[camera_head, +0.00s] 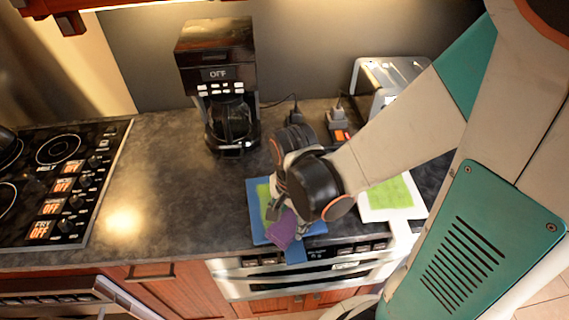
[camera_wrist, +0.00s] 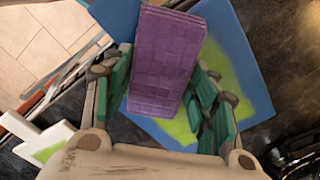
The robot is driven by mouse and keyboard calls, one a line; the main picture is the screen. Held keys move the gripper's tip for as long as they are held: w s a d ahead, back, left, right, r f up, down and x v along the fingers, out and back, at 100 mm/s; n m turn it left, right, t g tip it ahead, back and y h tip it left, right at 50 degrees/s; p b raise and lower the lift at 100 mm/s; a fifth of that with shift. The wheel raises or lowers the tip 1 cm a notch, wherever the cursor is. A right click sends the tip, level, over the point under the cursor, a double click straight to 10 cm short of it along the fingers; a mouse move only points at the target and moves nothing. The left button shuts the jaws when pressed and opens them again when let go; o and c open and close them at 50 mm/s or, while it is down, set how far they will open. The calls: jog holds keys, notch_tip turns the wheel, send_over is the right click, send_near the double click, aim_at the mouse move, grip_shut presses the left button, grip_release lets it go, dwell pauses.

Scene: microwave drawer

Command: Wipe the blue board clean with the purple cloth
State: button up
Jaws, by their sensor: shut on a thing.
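The blue board (camera_head: 256,222) lies on the dark counter near its front edge, with a yellow-green patch (camera_head: 263,192) on it. The board also fills much of the wrist view (camera_wrist: 235,50), where the green patch (camera_wrist: 187,130) shows beside and beyond the cloth. My gripper (camera_head: 279,212) is over the board, shut on the purple cloth (camera_head: 283,230). In the wrist view the cloth (camera_wrist: 165,60) is a folded purple block between the green fingers of my gripper (camera_wrist: 163,90). Whether the cloth touches the board cannot be told. My wrist hides part of the board.
A white board with a green patch (camera_head: 391,194) lies right of the blue board. A coffee maker (camera_head: 222,85) stands behind, a toaster (camera_head: 388,78) at back right, a stove (camera_head: 55,180) at left. Dark counter (camera_head: 165,180) is clear between stove and board.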

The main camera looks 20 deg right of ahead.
jog(key=shift+w+d+b, duration=0.4)
jog(key=shift+w+d, duration=0.25)
jog(key=shift+w, duration=1.85)
jog(key=shift+w+d+b, duration=0.45)
jog(key=shift+w+d, duration=0.15)
jog(key=shift+w, duration=1.9)
jog(key=shift+w+d+b, duration=0.4)
jog(key=shift+w+d, duration=0.25)
jog(key=shift+w, duration=1.85)
jog(key=shift+s+d, duration=0.2)
jog(key=shift+d, duration=0.5)
jog(key=shift+s+d, duration=0.15)
jog(key=shift+d, duration=0.55)
jog(key=shift+s+a+f+p, duration=0.15)
jog(key=shift+s+a, duration=0.5)
jog(key=shift+s, duration=1.95)
jog(key=shift+s+a+r+p, duration=0.1)
jog(key=shift+s+a, duration=0.55)
jog(key=shift+s, duration=1.9)
jog(key=shift+s+a+f+p, duration=0.15)
jog(key=shift+s+a, duration=0.5)
jog(key=shift+s, duration=1.95)
jog(key=shift+w+d+r, duration=0.1)
jog(key=shift+w+d, duration=0.05)
jog(key=shift+w, duration=0.45)
jog(key=shift+w+d+r, duration=0.1)
jog(key=shift+w, duration=0.5)
